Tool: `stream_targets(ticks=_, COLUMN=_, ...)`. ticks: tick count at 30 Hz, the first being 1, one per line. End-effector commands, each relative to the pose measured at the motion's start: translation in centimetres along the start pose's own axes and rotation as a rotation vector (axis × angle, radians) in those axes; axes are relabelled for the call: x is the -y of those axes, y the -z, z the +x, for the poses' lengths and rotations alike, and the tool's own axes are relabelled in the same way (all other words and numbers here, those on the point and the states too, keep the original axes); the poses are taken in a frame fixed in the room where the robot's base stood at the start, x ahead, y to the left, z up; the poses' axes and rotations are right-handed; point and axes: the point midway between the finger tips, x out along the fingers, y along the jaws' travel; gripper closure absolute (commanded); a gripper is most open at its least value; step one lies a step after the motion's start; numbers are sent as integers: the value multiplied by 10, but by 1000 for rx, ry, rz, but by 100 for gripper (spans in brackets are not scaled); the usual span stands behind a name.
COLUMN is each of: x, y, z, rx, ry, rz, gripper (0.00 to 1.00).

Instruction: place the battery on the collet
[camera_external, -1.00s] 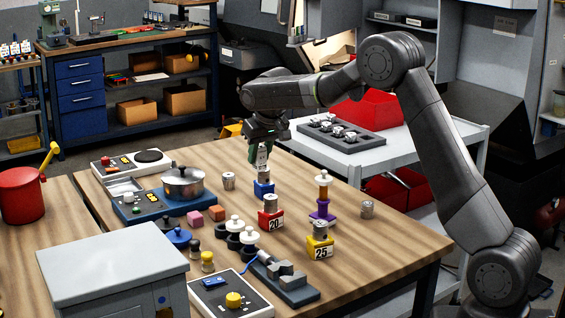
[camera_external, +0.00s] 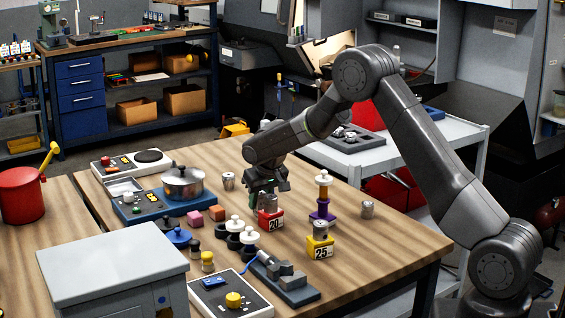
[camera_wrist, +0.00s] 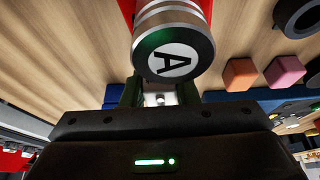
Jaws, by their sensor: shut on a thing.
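My gripper (camera_external: 264,190) is low over the table, just behind the red block (camera_external: 270,221) marked 20. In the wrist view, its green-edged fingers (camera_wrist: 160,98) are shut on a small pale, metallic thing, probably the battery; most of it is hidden. A silver cylinder (camera_wrist: 172,45) with an A on its end is close in front of the fingers and bears on the red block. A blue patch (camera_wrist: 115,96), likely the blue block, shows beside the fingers. I cannot tell which silver piece is the collet. Whether the held thing touches anything below is hidden.
A yellow block (camera_external: 320,247) marked 25 and a purple stack (camera_external: 323,205) stand to the right. A pot (camera_external: 183,183) and small cubes (camera_external: 217,213) lie left. The front right tabletop is clear.

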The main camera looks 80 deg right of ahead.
Motion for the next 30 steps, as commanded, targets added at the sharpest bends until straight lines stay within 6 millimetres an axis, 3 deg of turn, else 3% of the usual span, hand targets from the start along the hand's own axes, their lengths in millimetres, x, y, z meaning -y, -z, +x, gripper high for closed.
stream_targets(ticks=9, x=0, y=-1, z=4, rx=-2, ry=1, rz=0, gripper=98)
stream_targets(ticks=10, x=0, y=-1, z=3, rx=-2, ry=1, rz=0, gripper=69)
stream_targets(ticks=13, x=0, y=0, z=2, rx=-1, ry=1, rz=0, gripper=51)
stream_targets(ticks=23, x=0, y=0, z=0, rx=-2, ry=1, rz=0, gripper=51)
stream_targets(ticks=30, x=1, y=1, z=-27, rx=-5, ry=2, rz=0, gripper=51)
